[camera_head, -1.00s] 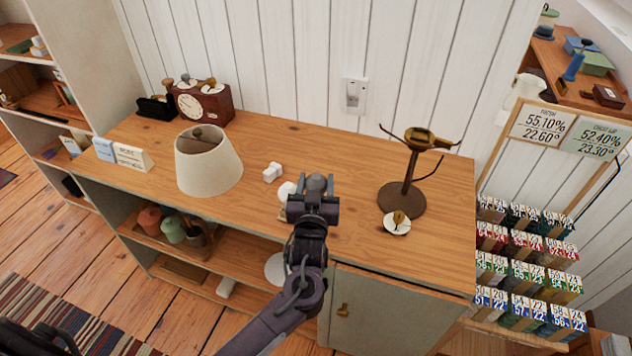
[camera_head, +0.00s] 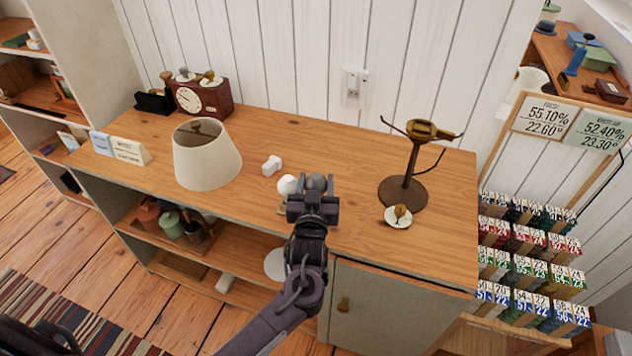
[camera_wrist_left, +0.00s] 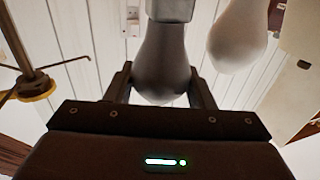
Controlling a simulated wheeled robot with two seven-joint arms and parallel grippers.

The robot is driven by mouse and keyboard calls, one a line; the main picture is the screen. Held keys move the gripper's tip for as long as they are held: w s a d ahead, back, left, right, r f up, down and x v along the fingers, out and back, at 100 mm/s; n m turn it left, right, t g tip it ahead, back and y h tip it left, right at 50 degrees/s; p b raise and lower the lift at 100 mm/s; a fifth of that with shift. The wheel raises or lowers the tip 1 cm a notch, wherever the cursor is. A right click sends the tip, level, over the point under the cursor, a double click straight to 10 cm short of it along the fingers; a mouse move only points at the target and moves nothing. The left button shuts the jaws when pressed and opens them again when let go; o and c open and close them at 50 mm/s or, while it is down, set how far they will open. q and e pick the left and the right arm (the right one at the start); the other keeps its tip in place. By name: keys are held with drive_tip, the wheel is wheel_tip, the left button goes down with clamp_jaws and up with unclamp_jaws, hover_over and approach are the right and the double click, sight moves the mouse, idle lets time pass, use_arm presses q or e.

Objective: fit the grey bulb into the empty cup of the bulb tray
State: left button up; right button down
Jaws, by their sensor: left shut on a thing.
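My left gripper (camera_head: 313,203) is shut on the grey bulb (camera_head: 317,183) over the front of the wooden cabinet top. In the left wrist view the fingers (camera_wrist_left: 160,92) grip the bulb's rounded glass, and the grey bulb (camera_wrist_left: 162,62) points its metal base away from the gripper. A white bulb (camera_head: 287,185) is just left of the grey one; it also shows in the wrist view (camera_wrist_left: 238,35). The bulb tray is mostly hidden behind my gripper, so I cannot tell where its empty cup is. My right gripper is not in view.
A brown stand (camera_head: 404,190) and a round white piece (camera_head: 398,217) are to the right. A clock (camera_head: 199,99) is at the back left. The back middle of the top (camera_head: 310,145) is clear.

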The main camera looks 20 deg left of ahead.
use_arm(q)
drive_tip(key=shift+f+b, duration=1.05)
drive_tip(key=shift+f, duration=0.45)
drive_tip(key=o, duration=1)
drive_tip(key=shift+o, duration=0.2)
drive_tip(key=v, duration=0.7)
drive_tip(key=shift+s+b, duration=0.4)
drive_tip(key=shift+d, duration=0.15)
